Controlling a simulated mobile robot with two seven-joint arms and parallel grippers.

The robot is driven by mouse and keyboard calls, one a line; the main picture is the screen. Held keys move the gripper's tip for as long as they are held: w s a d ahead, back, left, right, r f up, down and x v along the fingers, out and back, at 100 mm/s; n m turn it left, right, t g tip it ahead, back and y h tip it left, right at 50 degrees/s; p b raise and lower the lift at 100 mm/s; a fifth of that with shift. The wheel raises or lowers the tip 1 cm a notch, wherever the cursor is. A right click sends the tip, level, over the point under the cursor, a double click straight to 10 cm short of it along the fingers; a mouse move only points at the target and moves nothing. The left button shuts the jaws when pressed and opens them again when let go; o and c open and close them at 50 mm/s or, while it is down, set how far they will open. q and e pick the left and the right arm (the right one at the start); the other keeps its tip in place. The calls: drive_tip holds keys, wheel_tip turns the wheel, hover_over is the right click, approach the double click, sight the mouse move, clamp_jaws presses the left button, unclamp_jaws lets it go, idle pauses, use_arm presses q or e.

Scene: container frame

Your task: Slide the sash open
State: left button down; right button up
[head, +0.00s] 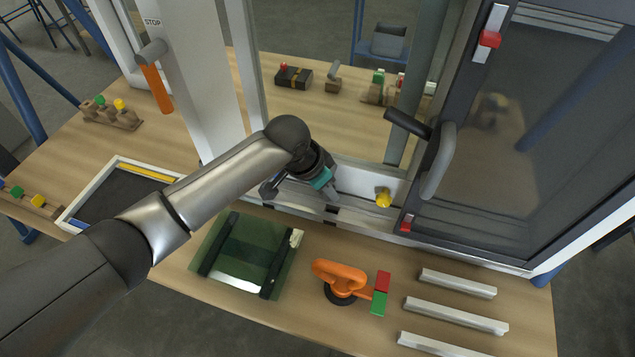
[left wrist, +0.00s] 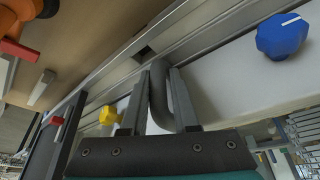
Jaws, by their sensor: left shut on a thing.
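The sash appears to be the light-framed pane (head: 370,181) in the middle of the container frame, though I cannot tell its edges for sure. My left gripper (head: 328,192) reaches down to its lower rail, and its tips are partly hidden in the head view. In the left wrist view my left gripper (left wrist: 155,98) is shut on a grey curved bar handle (left wrist: 159,92), which stands between the two fingers. The handle is close to the metal track (left wrist: 120,65). My right gripper is not in view.
A yellow knob (head: 383,198) sits on the rail right of the gripper. A dark-framed door (head: 545,130) with a grey handle (head: 439,160) stands at right. A blue knob (left wrist: 281,36) is near the wrist.

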use_arm(q)
drive_tip(key=s+d, duration=0.1)
drive_tip(key=d, duration=0.2)
drive_tip(key=s+d+p, duration=0.1)
drive_tip(key=d, duration=0.2)
drive_tip(key=s+d+p, duration=0.1)
drive_tip(key=d, duration=0.2)
drive_tip(key=shift+s+d+f, duration=0.3)
drive_tip(key=shift+s+d, duration=0.1)
drive_tip(key=c, duration=0.9)
unclamp_jaws()
drive_tip(key=shift+a, duration=0.15)
drive_tip(key=shift+o, duration=0.7)
drive_tip(key=shift+w, duration=0.2)
drive_tip(key=shift+r, duration=0.1)
drive_tip(key=shift+r+p, duration=0.4)
drive_tip(key=shift+r, duration=0.15)
drive_tip(key=p+v, duration=0.3)
drive_tip(key=v, duration=1.1)
